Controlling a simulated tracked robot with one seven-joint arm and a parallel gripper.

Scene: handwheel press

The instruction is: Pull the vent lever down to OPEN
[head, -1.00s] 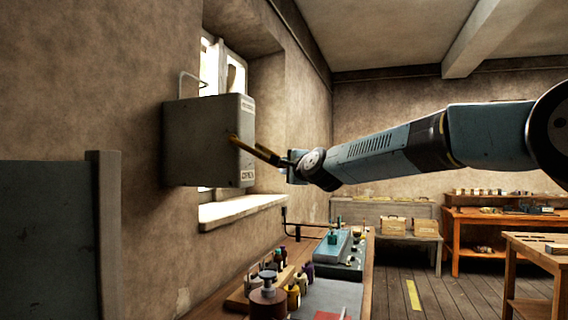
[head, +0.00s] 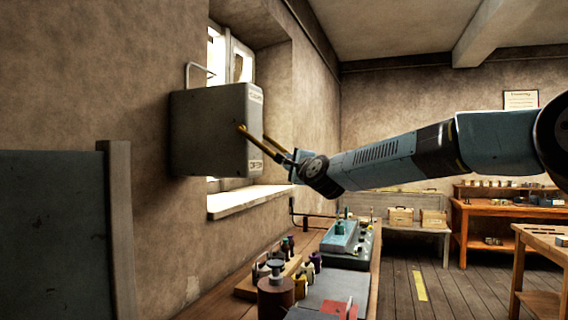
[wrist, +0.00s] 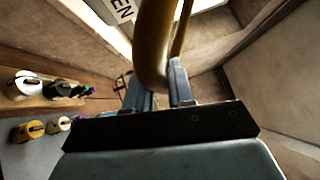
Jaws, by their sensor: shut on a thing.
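The vent lever (head: 258,142) is a yellow-brown two-armed handle on the grey vent box (head: 208,132), which is fixed to the left wall by the window. The lever slants down and to the right from the box. A lower label (head: 255,165) and an upper label (head: 256,94) show on the box's edge. In the wrist view, the lever (wrist: 152,45) looms large as a curved bar, with a label ending in "EN" (wrist: 119,9) behind it. My gripper (head: 290,162) is shut on the lever's outer end. Its fingers (wrist: 160,82) flank the bar in the wrist view.
A bench with bottles (head: 300,275) and a blue-topped device (head: 340,238) stands below the lever. The window sill (head: 250,200) juts out under the box. A dark panel (head: 65,230) stands at front left. Open air surrounds my arm.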

